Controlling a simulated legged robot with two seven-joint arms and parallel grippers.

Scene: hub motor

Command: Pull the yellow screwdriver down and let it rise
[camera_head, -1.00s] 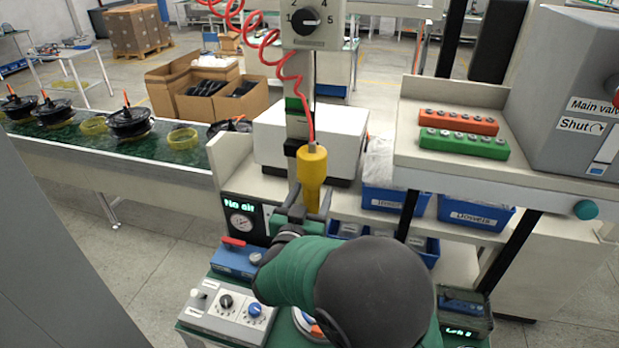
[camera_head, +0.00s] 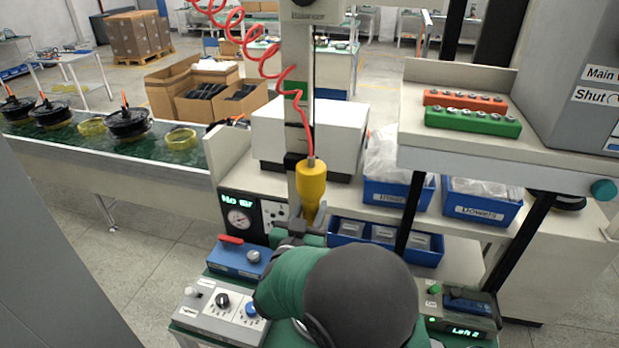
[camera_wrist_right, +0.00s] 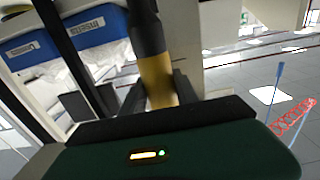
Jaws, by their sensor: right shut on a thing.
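The yellow screwdriver (camera_head: 311,182) hangs upright from a coiled red hose (camera_head: 262,57) in front of a pale vertical post (camera_head: 297,115). My right gripper (camera_head: 308,216) is shut on its lower part, and my green and black forearm hides what lies beneath. In the right wrist view the screwdriver (camera_wrist_right: 156,78) shows a yellow body and a black section between the two dark fingers of the right gripper (camera_wrist_right: 158,92). My left gripper is not in view.
A control box with knobs (camera_head: 222,305) and a blue box (camera_head: 240,257) stand left of my forearm. Blue bins (camera_head: 480,208) and a shelf with a green socket rack (camera_head: 472,122) are at the right. A conveyor (camera_head: 110,165) with black hubs runs at the left.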

